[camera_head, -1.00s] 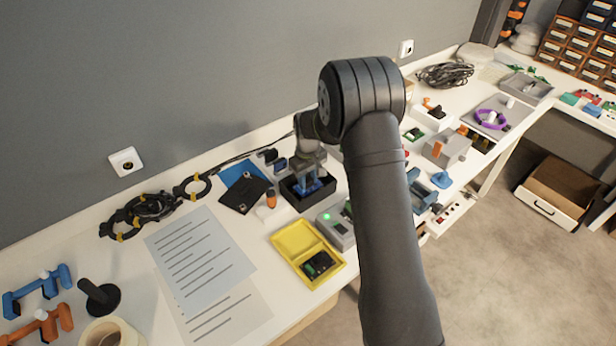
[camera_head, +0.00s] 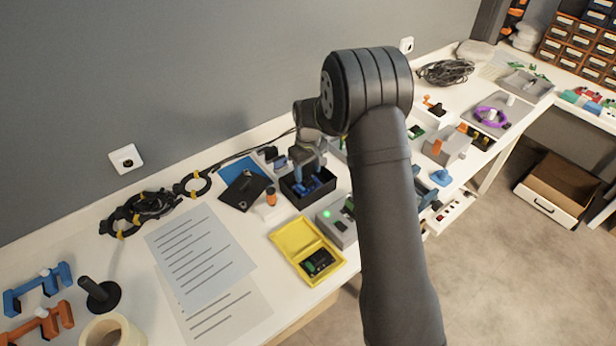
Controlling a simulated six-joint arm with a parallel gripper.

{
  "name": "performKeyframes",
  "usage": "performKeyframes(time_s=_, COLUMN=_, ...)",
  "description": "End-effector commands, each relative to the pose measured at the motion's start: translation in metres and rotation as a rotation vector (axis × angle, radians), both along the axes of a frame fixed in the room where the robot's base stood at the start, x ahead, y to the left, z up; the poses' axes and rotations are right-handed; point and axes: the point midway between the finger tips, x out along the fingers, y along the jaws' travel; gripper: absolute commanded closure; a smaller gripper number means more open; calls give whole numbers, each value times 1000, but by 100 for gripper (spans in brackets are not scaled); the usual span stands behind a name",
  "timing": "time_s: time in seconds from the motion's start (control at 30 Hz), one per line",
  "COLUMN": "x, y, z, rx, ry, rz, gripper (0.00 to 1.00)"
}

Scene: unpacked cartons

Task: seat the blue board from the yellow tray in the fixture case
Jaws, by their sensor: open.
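The blue board (camera_head: 316,188) lies low inside a black open-topped case (camera_head: 294,198), which I take as the fixture case. Part of the board is hidden by my fingers, so I cannot tell whether it lies fully flat. My gripper (camera_head: 309,178) is open, pointing down at the case with its fingertips at the board. The yellow tray (camera_head: 295,236) lies open in front of the case. It holds a dark board with a green part (camera_head: 318,262), and no blue board shows in it.
A grey box with a green light (camera_head: 337,222) stands close at the case's front right. A black plate (camera_head: 243,190), a blue sheet (camera_head: 236,167) and a small orange-topped item (camera_head: 271,197) lie left of the case. Papers (camera_head: 200,255) cover the table further left.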

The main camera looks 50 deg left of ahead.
Motion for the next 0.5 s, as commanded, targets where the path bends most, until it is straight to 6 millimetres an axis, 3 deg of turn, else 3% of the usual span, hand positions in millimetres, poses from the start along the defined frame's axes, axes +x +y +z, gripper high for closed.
performKeyframes(time_s=0.3, x=0, y=0, z=81, rx=4, ry=-2, rz=0, gripper=44)
performKeyframes(time_s=0.5, x=1, y=0, z=118, rx=3, ry=-1, rz=0, gripper=44)
